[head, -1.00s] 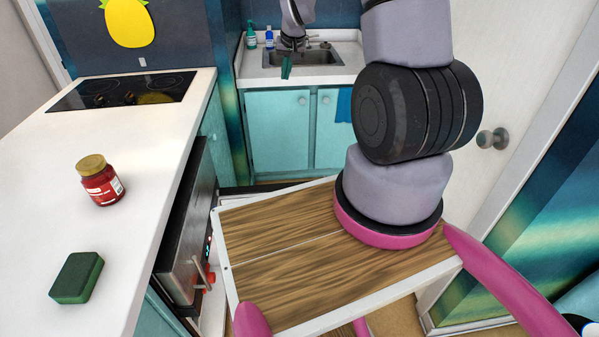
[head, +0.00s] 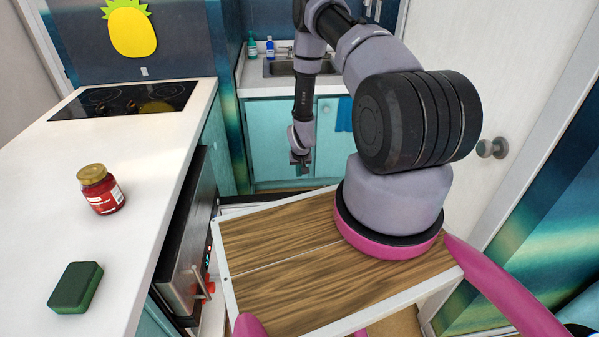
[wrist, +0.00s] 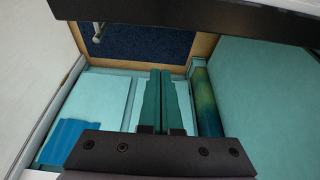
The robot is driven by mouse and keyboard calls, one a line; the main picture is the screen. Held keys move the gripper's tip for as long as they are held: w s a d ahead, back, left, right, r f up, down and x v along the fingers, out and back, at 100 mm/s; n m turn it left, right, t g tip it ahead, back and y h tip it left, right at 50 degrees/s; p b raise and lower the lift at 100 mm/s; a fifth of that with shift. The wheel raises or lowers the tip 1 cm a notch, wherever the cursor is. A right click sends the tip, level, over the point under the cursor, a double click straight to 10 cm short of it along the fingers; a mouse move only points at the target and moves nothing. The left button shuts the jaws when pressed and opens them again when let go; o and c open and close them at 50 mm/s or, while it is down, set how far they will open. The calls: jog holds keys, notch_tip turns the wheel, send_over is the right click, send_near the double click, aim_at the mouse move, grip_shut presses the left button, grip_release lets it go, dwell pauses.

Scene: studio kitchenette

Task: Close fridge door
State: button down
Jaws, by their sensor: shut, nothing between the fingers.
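I cannot pick out a fridge or its door for certain in either view. My gripper (head: 301,162) hangs pointing down in front of the teal sink cabinets in the head view, beyond the wood-topped surface. In the wrist view its two teal fingers (wrist: 167,102) are together with nothing between them. They appear over teal cabinet panels (wrist: 100,98), and I cannot tell whether they touch anything. A large plain teal panel (wrist: 270,90) fills the right of the wrist view.
A white counter (head: 135,190) on the left holds a red jar (head: 102,190) and a green sponge (head: 76,287). A silver and black appliance (head: 186,262) stands below its edge. A blue towel (head: 344,114) hangs by the sink (head: 292,67). A white door with a knob (head: 492,148) is right.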

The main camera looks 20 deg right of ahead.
notch_tip(320, 180, down, 6)
jog(key=s, duration=0.1)
jog(key=shift+s+a, duration=0.3)
jog(key=shift+s, duration=0.1)
jog(key=shift+s, duration=0.15)
dwell(0.3)
